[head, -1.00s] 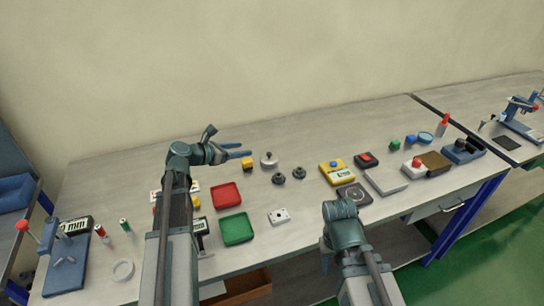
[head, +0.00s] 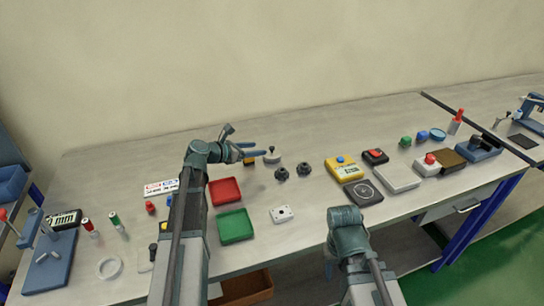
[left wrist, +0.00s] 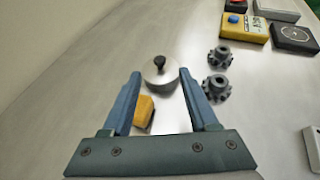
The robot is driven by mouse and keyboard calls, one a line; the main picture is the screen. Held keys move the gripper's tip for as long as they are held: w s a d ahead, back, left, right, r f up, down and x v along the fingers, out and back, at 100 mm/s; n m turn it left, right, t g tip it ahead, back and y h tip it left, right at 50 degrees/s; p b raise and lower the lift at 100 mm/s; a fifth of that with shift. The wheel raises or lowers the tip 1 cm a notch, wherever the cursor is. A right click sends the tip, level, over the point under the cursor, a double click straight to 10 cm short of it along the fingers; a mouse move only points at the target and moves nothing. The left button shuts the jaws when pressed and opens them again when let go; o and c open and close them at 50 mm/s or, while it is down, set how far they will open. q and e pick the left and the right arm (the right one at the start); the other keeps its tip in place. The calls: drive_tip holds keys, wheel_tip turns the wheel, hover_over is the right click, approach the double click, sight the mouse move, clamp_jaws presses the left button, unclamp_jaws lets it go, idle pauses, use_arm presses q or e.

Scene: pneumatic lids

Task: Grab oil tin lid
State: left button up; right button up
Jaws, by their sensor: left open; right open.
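A round silver lid with a dark knob (head: 272,156) sits on the workbench near the back; I take it for the oil tin lid. It also shows in the left wrist view (left wrist: 159,73), just beyond and between the fingertips. My left gripper (head: 257,148) is open and empty, its fingers pointing at the lid; in the left wrist view the open fingers (left wrist: 160,76) frame it. A yellow block (left wrist: 144,111) lies between the fingers, nearer the palm. My right gripper (head: 330,265) is low in front of the bench edge, and its fingers are mostly hidden.
Two dark gears (left wrist: 218,88) stand right of the lid. A red tray (head: 225,192) and a green tray (head: 236,226) lie nearer the front. A yellow box with a blue button (head: 346,169) is further right. The bench behind the lid is clear.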

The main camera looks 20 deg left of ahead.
sight(272, 147)
use_arm(q)
drive_tip(key=b+x, duration=0.1)
drive_tip(key=x, duration=0.3)
drive_tip(key=shift+w+d+f+b, duration=0.25)
drive_tip(key=shift+w+f+b, duration=0.1)
drive_tip(key=shift+w, duration=0.1)
drive_tip(key=b+x, duration=0.1)
drive_tip(key=x, duration=0.3)
drive_tip(key=shift+w+b, duration=0.1)
drive_tip(key=shift+b, duration=0.25)
clamp_jaws()
